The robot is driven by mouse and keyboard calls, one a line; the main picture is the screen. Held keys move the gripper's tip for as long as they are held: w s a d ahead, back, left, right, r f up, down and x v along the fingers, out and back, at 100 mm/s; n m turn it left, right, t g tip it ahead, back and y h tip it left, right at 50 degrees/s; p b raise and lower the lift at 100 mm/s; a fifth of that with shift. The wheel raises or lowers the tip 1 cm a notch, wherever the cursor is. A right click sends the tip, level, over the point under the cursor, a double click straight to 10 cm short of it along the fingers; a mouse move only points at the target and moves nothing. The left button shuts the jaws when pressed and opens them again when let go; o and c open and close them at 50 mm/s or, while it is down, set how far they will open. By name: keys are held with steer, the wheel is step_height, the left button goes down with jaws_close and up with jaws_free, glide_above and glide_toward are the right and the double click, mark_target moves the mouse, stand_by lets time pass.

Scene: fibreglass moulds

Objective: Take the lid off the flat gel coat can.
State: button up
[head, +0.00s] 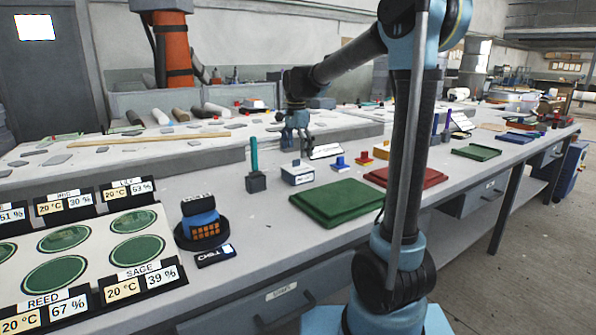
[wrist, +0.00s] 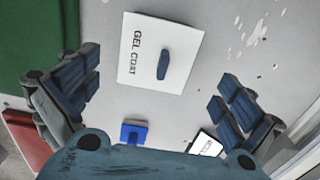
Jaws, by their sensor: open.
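The flat gel coat can (head: 298,178) is a low white box on the bench, with a label on its front. In the wrist view its square white lid (wrist: 185,32) is seen from above, marked GEL COAT, with a dark blue knob (wrist: 163,65) in the middle. The lid sits on the can. My gripper (head: 297,147) is above the can in the head view. In the wrist view my gripper (wrist: 157,90) is open and empty, with one finger either side of the lid's near part, apart from it.
A blue piece (head: 340,163) and a small sign (head: 325,151) stand close to the can. A green mould (head: 335,203) and a red mould (head: 430,177) lie nearby. A dark block with a teal stick (head: 255,180) stands to the left.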

mark_target(298, 167)
steer(key=shift+s+d+f, duration=0.1)
steer(key=shift+d+f, duration=0.05)
steer(key=shift+f, duration=1.85)
steer(key=c, duration=1.6)
